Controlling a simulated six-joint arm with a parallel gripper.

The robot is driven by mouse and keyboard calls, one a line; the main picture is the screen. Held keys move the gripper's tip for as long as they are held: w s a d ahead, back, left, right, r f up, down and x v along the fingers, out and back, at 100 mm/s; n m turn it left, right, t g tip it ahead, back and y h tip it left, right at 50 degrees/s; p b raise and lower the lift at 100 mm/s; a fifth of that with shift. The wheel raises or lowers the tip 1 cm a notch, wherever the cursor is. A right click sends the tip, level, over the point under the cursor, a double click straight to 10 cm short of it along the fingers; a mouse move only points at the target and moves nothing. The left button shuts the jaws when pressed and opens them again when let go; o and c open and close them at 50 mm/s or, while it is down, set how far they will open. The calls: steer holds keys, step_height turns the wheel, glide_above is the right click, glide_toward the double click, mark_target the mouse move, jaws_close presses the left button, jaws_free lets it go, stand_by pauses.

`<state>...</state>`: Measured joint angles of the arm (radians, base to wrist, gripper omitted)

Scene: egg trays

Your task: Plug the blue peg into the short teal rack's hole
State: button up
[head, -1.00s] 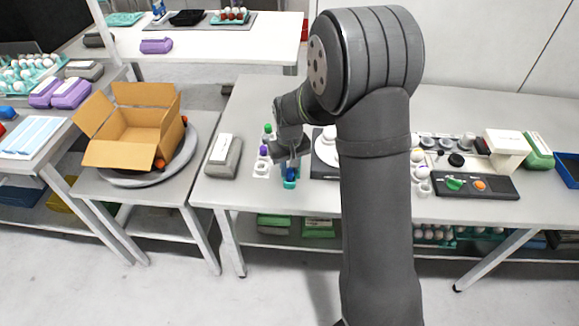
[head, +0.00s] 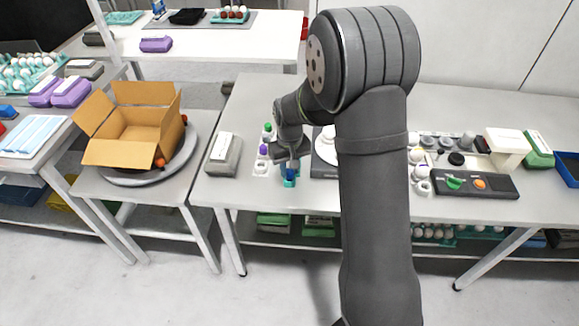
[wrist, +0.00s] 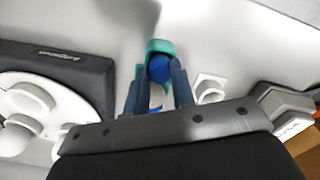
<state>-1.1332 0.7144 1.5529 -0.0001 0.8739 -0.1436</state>
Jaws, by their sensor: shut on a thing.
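The blue peg (wrist: 158,70) is between the two fingers of my gripper (wrist: 157,88) in the wrist view. My gripper is shut on it. The short teal rack (wrist: 160,47) shows just beyond the peg's blue end. In the head view the teal rack (head: 289,183) stands near the table's front edge, with the blue peg (head: 290,173) directly above or at it, under my gripper (head: 291,164). I cannot tell how deep the peg sits in the hole, since the fingers and peg hide it.
A white rack (head: 260,169) with purple and green pegs stands just left of my gripper. A grey box (head: 223,156) lies farther left. A dark device with a round white part (wrist: 60,75) is close on the other side. A control box (head: 476,184) sits at the right.

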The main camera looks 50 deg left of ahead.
steer(key=shift+f, duration=0.15)
steer(key=o, duration=1)
step_height(320, 180, up, 18)
steer(key=shift+f, duration=0.25)
steer(key=shift+r, duration=1.7)
stand_by(3.1)
steer(key=shift+f, duration=1.45)
